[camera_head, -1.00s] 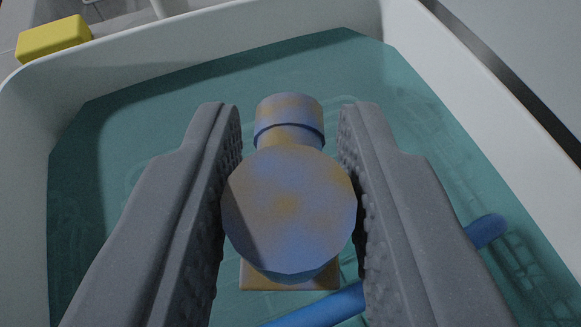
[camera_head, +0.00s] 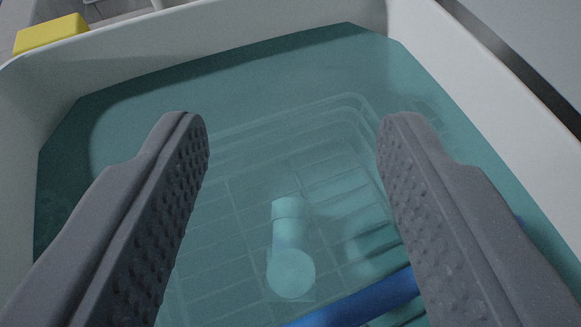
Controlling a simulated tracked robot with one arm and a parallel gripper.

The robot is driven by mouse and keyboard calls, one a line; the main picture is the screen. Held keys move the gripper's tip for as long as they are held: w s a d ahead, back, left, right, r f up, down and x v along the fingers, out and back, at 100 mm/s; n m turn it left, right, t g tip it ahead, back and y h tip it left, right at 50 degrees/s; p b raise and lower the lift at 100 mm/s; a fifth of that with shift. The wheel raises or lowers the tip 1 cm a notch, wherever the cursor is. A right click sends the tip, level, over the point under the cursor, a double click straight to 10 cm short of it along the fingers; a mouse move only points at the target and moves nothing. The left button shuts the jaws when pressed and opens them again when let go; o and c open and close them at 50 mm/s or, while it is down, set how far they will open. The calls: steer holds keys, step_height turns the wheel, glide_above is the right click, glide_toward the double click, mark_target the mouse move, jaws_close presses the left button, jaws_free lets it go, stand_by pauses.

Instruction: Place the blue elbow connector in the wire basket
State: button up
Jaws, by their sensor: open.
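The blue elbow connector (camera_head: 290,262) lies under the greenish water, between and below my fingers, and looks pale through the water. It appears to be inside the submerged wire basket (camera_head: 262,146), whose rim and grid show faintly beneath the surface. My gripper (camera_head: 294,130) is open wide and empty above the water, with one finger on each side of the connector and apart from it.
A white-walled basin (camera_head: 240,43) surrounds the water. A blue bar (camera_head: 365,300), perhaps a handle, crosses the lower right of the water. A yellow block (camera_head: 50,34) sits beyond the basin's upper left rim.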

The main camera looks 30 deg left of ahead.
steer(key=v, duration=1.2)
steer(key=shift+r, duration=0.45)
